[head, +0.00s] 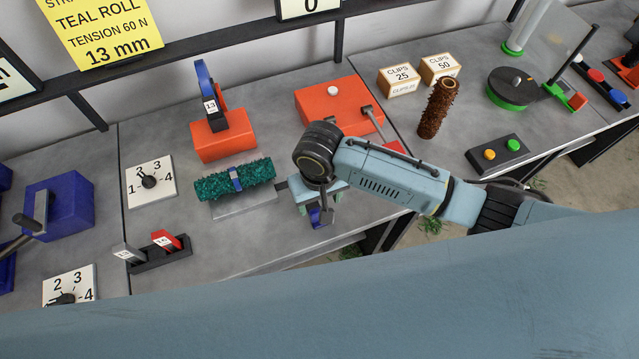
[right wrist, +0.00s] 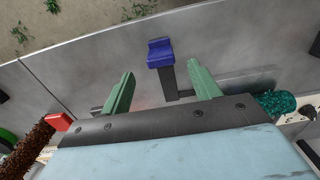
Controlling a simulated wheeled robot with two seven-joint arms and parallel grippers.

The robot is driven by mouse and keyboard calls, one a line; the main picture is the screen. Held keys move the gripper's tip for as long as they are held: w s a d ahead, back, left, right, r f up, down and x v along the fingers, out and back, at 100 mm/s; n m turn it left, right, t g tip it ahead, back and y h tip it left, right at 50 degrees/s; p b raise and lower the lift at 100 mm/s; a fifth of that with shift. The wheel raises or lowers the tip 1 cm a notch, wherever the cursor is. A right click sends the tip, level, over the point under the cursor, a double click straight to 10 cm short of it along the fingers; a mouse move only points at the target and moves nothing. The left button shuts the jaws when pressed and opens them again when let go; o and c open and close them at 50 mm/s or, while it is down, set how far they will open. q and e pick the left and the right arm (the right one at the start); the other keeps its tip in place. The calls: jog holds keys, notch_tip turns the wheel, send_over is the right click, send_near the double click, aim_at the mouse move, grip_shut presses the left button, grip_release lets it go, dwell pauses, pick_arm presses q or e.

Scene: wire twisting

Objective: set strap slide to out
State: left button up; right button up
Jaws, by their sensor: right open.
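A blue knob on a dark stem, probably the strap slide, shows below my right gripper in the head view (head: 317,217) and ahead of its fingers in the right wrist view (right wrist: 160,53). My right gripper (right wrist: 164,88) is open, with its green fingers on either side of the stem. Nothing shows gripped between them. In the head view my right gripper (head: 320,195) partly covers the slide and its track. A teal bristly roll (head: 245,182) with a blue strap band lies on a plate left of the gripper. My left gripper is not in view.
An orange strap holder (head: 222,140) and an orange box with a lever (head: 325,98) stand behind. A dial (head: 151,181) and a rack with red and grey tabs (head: 162,252) are at left. A brown roll (head: 437,108) stands at right. The bench front edge is close to the gripper.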

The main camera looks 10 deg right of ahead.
notch_tip(320, 180, up, 7)
jog(key=shift+f, duration=0.15)
dwell(0.5)
jog(key=s+t+y, duration=0.1)
jog(key=s+y, duration=0.2)
jog(key=s, duration=0.3)
jog(key=s+d+t+h, duration=0.1)
jog(key=s+d, duration=0.3)
jog(key=d, duration=0.4)
jog(key=s+d+t+h, duration=0.2)
jog(key=s+d, duration=0.2)
jog(key=d, duration=0.4)
notch_tip(320, 180, down, 32)
jog(key=s+r+g+b, duration=0.1)
jog(key=s+g+b, duration=0.15)
jog(key=b, duration=0.35)
jog(key=s+d+f+b, duration=0.2)
jog(key=s+f+b, duration=0.2)
jog(key=s+f, duration=1.2)
notch_tip(320, 180, down, 3)
jog(key=shift+d+r+b, duration=0.1)
jog(key=shift+d+b, duration=0.25)
